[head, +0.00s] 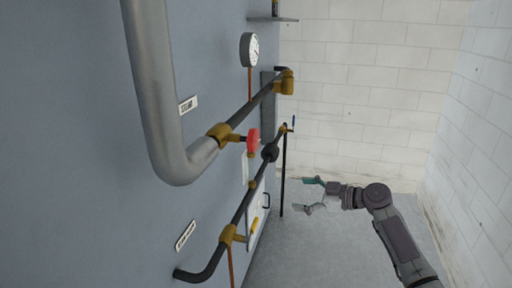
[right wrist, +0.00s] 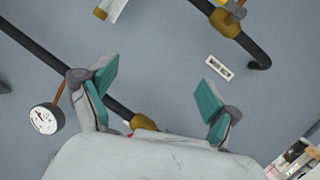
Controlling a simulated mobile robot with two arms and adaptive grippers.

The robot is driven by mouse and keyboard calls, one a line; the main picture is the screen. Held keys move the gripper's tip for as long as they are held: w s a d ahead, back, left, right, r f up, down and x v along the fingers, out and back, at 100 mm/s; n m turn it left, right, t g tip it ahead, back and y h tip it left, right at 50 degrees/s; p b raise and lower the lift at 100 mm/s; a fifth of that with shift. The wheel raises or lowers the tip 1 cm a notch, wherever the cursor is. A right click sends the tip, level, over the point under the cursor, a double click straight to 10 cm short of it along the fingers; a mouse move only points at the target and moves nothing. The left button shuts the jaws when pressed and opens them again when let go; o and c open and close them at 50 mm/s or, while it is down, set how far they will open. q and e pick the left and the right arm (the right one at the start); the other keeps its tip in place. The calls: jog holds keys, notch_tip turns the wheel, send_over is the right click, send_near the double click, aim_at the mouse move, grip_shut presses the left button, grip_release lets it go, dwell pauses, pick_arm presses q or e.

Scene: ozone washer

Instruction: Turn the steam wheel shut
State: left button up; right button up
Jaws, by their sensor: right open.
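The red steam wheel (head: 253,141) sits on a brass valve (head: 220,132) on the dark upper pipe, beside a white label that seems to read STEAM (head: 188,105). My right gripper (head: 308,194) is open and empty, to the right of and lower than the wheel in the head view, apart from it. In the right wrist view its two teal-padded fingers (right wrist: 158,92) are spread, with the blue wall behind. A small red bit, perhaps the wheel (right wrist: 129,135), shows beside a brass fitting (right wrist: 145,122); my gripper body hides the rest. My left gripper is not in view.
A thick grey pipe (head: 160,90) bends in front of the wall. A round gauge (head: 249,50) stands above the wheel. Open floor (head: 330,250) lies right of the pipes.

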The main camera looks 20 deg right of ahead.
notch_tip(320, 180, up, 9)
jog(key=s+n+y, duration=0.1)
jog(key=n+y, duration=0.1)
jog(key=n, duration=0.1)
jog(key=n+g+y, duration=0.1)
jog(key=n+y, duration=0.2)
jog(key=n, duration=0.2)
send_near(257, 140)
jog(key=p+x, duration=0.5)
jog(key=x, duration=0.4)
jog(key=shift+w+a+r+p, duration=0.1)
jog(key=shift+w+a+p, duration=0.15)
jog(key=shift+w+p, duration=0.05)
jog(key=shift+w+a, duration=0.35)
jog(key=shift+a, duration=0.15)
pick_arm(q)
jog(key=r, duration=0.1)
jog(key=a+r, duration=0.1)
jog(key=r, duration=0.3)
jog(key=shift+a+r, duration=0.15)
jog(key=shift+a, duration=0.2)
